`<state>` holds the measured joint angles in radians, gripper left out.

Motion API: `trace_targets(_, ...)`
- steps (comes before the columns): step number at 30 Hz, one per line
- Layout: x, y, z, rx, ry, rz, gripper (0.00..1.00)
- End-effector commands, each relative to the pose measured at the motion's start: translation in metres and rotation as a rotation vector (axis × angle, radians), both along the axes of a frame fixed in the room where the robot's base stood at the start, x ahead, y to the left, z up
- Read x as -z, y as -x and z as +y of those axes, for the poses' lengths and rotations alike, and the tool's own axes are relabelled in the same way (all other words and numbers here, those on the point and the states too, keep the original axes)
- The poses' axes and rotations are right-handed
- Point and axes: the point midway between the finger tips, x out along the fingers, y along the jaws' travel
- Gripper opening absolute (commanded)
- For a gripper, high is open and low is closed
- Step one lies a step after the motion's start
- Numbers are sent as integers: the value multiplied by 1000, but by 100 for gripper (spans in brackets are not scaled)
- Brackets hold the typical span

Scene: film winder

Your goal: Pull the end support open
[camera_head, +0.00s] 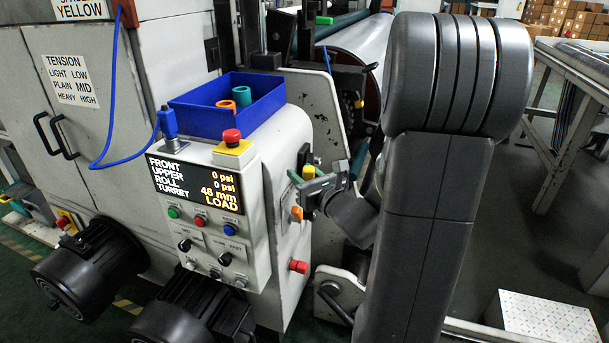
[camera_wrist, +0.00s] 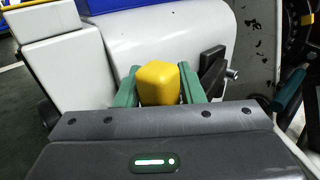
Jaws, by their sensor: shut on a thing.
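My gripper (camera_head: 304,182) is at the right side of the white control housing in the head view. In the wrist view, its two green fingers (camera_wrist: 159,78) stand on either side of a yellow knob (camera_wrist: 159,84) and are shut on it. The yellow knob shows only as a small patch in the head view (camera_head: 309,171). A black lever (camera_wrist: 212,72) is just right of the fingers in the wrist view. The knob's base is hidden behind my gripper, and I cannot tell how it joins the end support.
An orange knob (camera_head: 297,213) and a red knob (camera_head: 299,267) stick out below my gripper. A blue bin (camera_head: 228,115) sits on the housing. The display (camera_head: 197,185) reads LOAD. The large roll (camera_head: 360,50) is behind my arm.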

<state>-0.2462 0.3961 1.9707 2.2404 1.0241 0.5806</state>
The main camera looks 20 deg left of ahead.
Motion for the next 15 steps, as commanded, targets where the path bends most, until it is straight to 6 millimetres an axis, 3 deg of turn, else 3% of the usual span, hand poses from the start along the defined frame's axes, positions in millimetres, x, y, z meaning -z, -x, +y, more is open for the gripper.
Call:
trace_targets(3, -1, 0, 1, -2, -2, -2, 0)
trace_targets(4, -1, 0, 1, -2, -2, -2, 37)
trace_targets(6, -1, 0, 0, -2, -2, -2, 47)
trace_targets(15, -1, 1, -1, 0, -1, -1, 47)
